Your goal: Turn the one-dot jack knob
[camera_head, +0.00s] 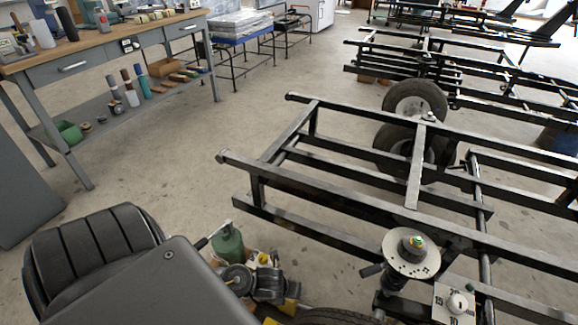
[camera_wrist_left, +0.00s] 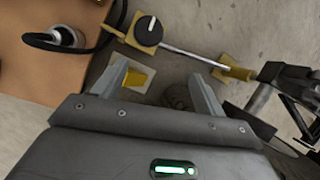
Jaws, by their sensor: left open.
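In the left wrist view a round black knob (camera_wrist_left: 148,29) with a white pointer line sits on a yellow block. A thin metal rod (camera_wrist_left: 190,52) runs from that block to another yellow block (camera_wrist_left: 235,72). I cannot make out any dots on the knob. My left gripper (camera_wrist_left: 158,72) is open; its two fingers point toward the knob side, and the knob is beyond them, not between them. A yellow piece (camera_wrist_left: 138,79) on a pale plate shows between the fingers. My right gripper is not in view.
A black steel frame (camera_head: 330,190) fills the right. A round metal plate (camera_head: 405,262) with a green-topped centre and a numbered plate (camera_head: 440,311) stand in front of it.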

